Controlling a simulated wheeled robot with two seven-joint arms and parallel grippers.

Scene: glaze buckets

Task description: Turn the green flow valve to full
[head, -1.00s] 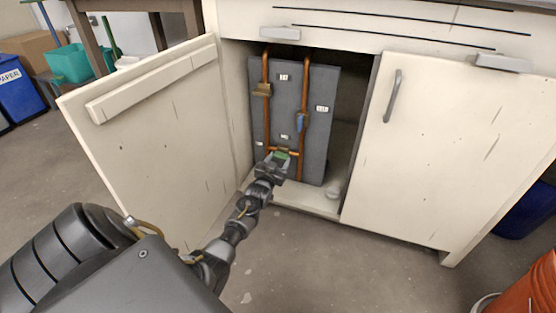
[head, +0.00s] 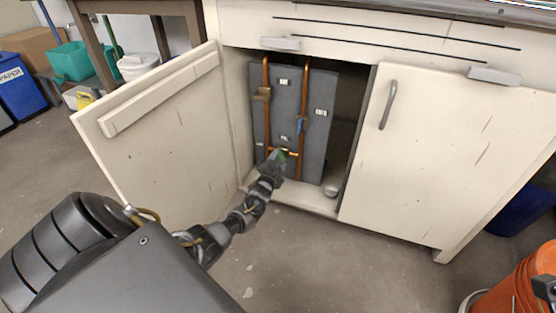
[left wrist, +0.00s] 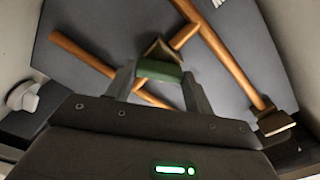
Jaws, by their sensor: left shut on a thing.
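The green valve handle (head: 283,156) is low on the grey pipe panel inside the open cabinet, at a short copper cross pipe. My left gripper (head: 277,160) reaches in from the front and is shut on this handle. In the left wrist view the green handle (left wrist: 160,71) sits between the two fingers, with a brass-coloured part just behind it. The gripper covers part of the handle in the head view. A dark part at the lower right edge, in front of the orange bucket, may be my right gripper (head: 545,287); its jaws cannot be made out.
A brass valve (head: 262,95) and a blue valve (head: 301,123) sit higher on the two upright copper pipes. The open cabinet door (head: 160,140) stands left of my arm. A small pale round thing (head: 331,191) lies on the cabinet floor. An orange bucket (head: 515,290) stands at lower right.

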